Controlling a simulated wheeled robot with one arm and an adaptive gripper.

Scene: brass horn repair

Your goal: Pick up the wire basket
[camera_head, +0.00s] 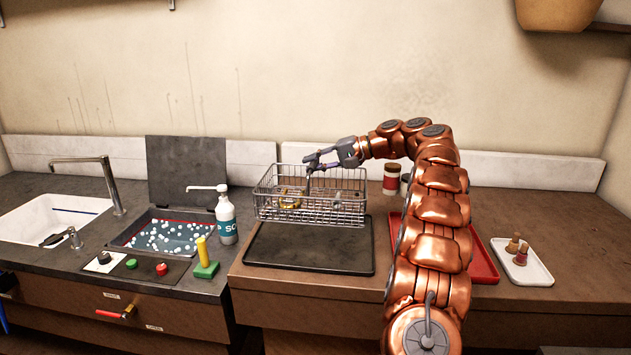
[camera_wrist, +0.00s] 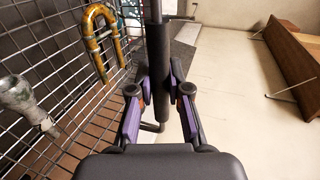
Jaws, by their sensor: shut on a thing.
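The wire basket (camera_head: 318,210) is a silver mesh box above or on the back of the dark tray (camera_head: 310,247); I cannot tell whether a gap lies under it. My gripper (camera_head: 312,160) reaches in from the right over the basket's top. In the wrist view, my gripper (camera_wrist: 160,88) is shut on a dark bar of the basket, its handle (camera_wrist: 156,50), with a purple-sided finger on each side. Inside the basket mesh (camera_wrist: 40,45) are a curved brass tube (camera_wrist: 104,38) and a grey metal part (camera_wrist: 22,105). Brass also shows in the head view (camera_head: 290,197).
Left are a white soap bottle (camera_head: 226,222), an open basin with bubbles (camera_head: 170,236), and a yellow-handled green brush (camera_head: 205,262). Right are jars (camera_head: 391,179), a red tray (camera_head: 484,262) partly behind my arm, and a white tray (camera_head: 530,270) with small bottles.

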